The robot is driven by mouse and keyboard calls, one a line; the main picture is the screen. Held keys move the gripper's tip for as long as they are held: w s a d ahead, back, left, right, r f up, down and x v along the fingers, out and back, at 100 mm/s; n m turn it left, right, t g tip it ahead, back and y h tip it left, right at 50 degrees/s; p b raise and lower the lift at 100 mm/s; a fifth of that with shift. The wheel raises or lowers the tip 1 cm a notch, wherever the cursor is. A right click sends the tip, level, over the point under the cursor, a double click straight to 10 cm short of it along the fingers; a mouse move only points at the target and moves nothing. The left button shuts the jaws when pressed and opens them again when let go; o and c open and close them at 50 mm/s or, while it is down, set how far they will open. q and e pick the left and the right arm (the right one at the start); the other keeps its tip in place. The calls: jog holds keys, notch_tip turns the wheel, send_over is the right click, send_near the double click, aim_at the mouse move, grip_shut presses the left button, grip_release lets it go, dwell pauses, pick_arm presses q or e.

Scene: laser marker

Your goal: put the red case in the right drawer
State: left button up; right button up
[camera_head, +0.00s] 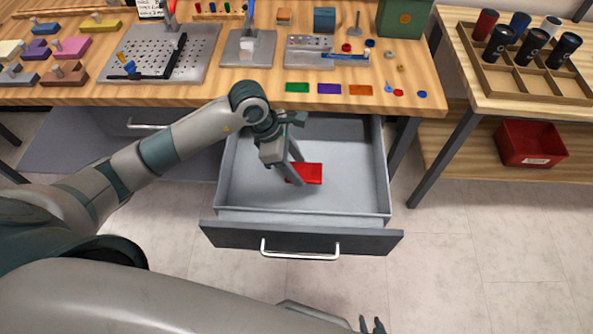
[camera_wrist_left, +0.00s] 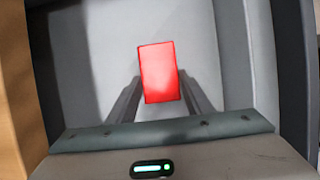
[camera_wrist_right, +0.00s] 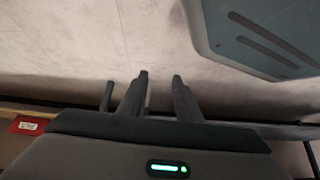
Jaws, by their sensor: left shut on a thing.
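The red case (camera_head: 312,172) is a flat red block inside the open right drawer (camera_head: 355,190), near its middle. In the left wrist view the red case (camera_wrist_left: 158,72) lies between both fingers. My left gripper (camera_head: 295,178) reaches down into the drawer and is shut on the case. I cannot tell whether the case touches the drawer floor. The drawer is grey with a dark front and a silver handle (camera_head: 300,254). My right gripper (camera_head: 371,325) is low at the bottom edge, in front of the drawer; in the right wrist view (camera_wrist_right: 160,78) its fingers are apart and empty.
The wooden workbench (camera_head: 440,98) above the drawer carries plates, tools and coloured tags. Another drawer handle (camera_head: 147,126) shows at left, behind my arm. A side table at right holds a wooden rack (camera_head: 565,93); a red bin (camera_head: 530,145) sits on its lower shelf.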

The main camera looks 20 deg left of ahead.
pick_arm(q)
jog(key=shift+f, duration=0.35)
pick_arm(e)
jog(key=shift+s+f, duration=0.25)
jog(key=shift+s, duration=0.15)
jog(key=shift+a, duration=0.15)
